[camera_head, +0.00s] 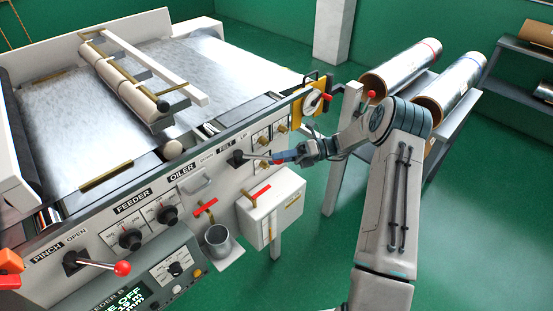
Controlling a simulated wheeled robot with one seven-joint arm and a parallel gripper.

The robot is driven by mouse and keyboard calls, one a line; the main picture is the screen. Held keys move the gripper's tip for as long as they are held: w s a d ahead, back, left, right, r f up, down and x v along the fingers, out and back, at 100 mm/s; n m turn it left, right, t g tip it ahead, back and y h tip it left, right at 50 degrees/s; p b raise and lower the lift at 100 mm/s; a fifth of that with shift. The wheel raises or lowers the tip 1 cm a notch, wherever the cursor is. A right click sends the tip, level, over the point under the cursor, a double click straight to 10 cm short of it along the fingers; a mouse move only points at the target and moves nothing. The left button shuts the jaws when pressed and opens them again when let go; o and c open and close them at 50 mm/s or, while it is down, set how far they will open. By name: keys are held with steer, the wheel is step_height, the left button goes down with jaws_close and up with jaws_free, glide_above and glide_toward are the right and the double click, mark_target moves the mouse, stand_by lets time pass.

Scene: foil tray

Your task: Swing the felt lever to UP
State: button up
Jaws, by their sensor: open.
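The felt lever's dark hub (238,157) sits on the sloping grey panel under the label FELT, with DOWN printed left of the label and small print to its right. A thin shaft runs right from the hub toward a small red tip (278,160). My gripper (289,157) is open, reaching in from the right with its fingers at the red tip. The fingers are small and partly overlap the tip, so I cannot tell whether they touch it or stand around it.
A metal cup (217,242) and a red-knobbed PINCH lever (122,268) are further left. A yellow plate with a dial (312,101) stands above my gripper. Foil rolls (405,66) lie behind my arm.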

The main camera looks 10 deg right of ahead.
steer(key=w+d+b, duration=0.2)
steer(key=d+b, duration=0.1)
steer(key=d, duration=0.9)
steer(key=shift+d, duration=0.4)
steer(key=shift+w, duration=0.1)
